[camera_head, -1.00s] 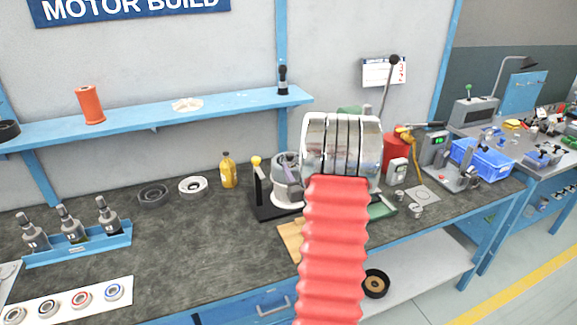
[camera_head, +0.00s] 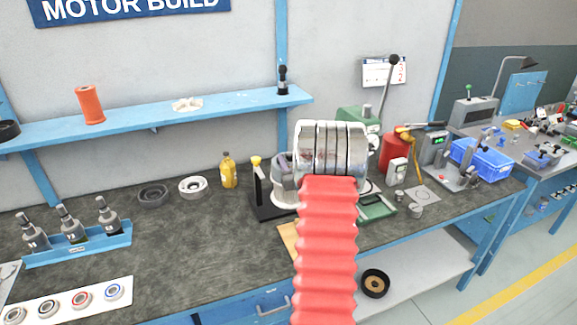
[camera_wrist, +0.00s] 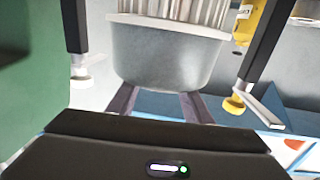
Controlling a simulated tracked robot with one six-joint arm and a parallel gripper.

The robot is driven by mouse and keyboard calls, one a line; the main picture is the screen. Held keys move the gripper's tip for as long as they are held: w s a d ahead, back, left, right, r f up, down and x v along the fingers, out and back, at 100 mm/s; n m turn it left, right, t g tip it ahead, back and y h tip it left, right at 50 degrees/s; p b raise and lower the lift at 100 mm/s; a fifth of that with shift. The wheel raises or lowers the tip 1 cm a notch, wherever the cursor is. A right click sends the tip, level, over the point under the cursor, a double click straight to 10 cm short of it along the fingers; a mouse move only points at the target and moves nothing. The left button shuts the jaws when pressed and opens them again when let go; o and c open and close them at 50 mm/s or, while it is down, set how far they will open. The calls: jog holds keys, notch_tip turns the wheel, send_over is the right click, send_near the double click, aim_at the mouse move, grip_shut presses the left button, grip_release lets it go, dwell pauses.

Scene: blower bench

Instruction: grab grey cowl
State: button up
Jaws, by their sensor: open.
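The grey cowl (camera_head: 283,172) stands in a black stand (camera_head: 262,208) on the bench, partly hidden behind my arm. In the wrist view, which appears upside down, the cowl (camera_wrist: 165,55) is large, smooth on one part and ribbed on the other. My gripper (camera_wrist: 160,103) is open, its two dark fingers pointing toward the cowl. The fingertips are lost at the cowl's edge, so I cannot tell whether they touch. In the head view the gripper is hidden behind my arm.
Dark posts with knobs (camera_wrist: 233,104) stand on both sides of the cowl. A green machine (camera_head: 355,122) stands close on the right. The bench's left-middle surface is clear.

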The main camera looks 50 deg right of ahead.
jog(key=shift+c, duration=0.7)
grip_shut()
